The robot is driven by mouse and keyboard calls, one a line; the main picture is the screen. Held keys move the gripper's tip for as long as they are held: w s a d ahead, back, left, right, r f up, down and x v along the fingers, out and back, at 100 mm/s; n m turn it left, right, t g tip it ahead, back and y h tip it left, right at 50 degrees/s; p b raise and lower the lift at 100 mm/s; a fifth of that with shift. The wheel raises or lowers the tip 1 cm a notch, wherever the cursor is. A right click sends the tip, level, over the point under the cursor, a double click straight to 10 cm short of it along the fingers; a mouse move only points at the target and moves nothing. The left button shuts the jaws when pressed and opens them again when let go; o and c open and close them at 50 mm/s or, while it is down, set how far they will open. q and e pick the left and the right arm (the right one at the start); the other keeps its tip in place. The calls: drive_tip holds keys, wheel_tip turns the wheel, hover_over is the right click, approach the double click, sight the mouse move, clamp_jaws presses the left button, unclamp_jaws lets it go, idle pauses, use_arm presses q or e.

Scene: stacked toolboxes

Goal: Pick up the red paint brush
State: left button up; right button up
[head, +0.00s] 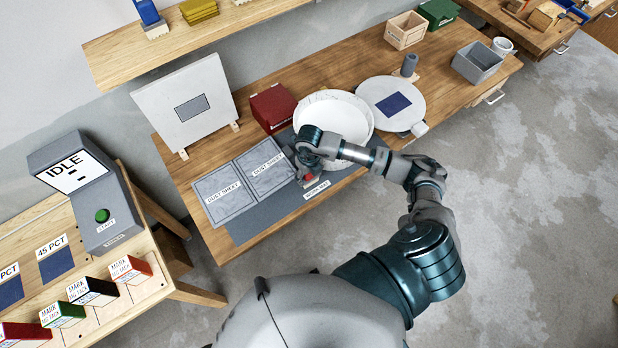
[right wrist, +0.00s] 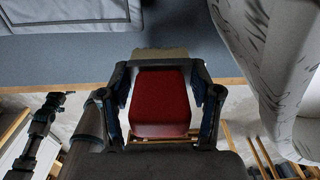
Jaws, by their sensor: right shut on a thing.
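The red paint brush (right wrist: 162,100) is between the two fingers of my right gripper (right wrist: 163,92) in the right wrist view. Its red body faces the camera and its pale bristle end points away, over the grey work mat (right wrist: 185,60). In the head view my right gripper (head: 309,172) is at the front edge of the mat, with a bit of the red brush (head: 311,181) showing under it. The gripper is shut on the brush. I cannot tell whether the brush touches the mat. My left gripper is not in view.
Two grey dust sheets (head: 224,193) lie left of my gripper. A white bowl-like piece (head: 345,112) stands right behind it. A red box (head: 272,106) and a white panel (head: 160,100) stand farther back. A round white plate (head: 377,88) is at the right.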

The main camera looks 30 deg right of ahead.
drive_tip(key=shift+r, duration=0.65)
drive_tip(key=s+a+b, duration=0.1)
drive_tip(key=s+a, duration=0.2)
drive_tip(key=s, duration=0.4)
drive_tip(key=s+a+r+b, duration=0.1)
drive_tip(key=s+a+b, duration=0.1)
drive_tip(key=s, duration=0.5)
drive_tip(key=shift+s+a+r, duration=0.25)
drive_tip(key=shift+s+a, duration=0.1)
drive_tip(key=shift+a, duration=0.4)
drive_tip(key=shift+o, duration=1.2)
drive_tip(key=shift+c, duration=0.4)
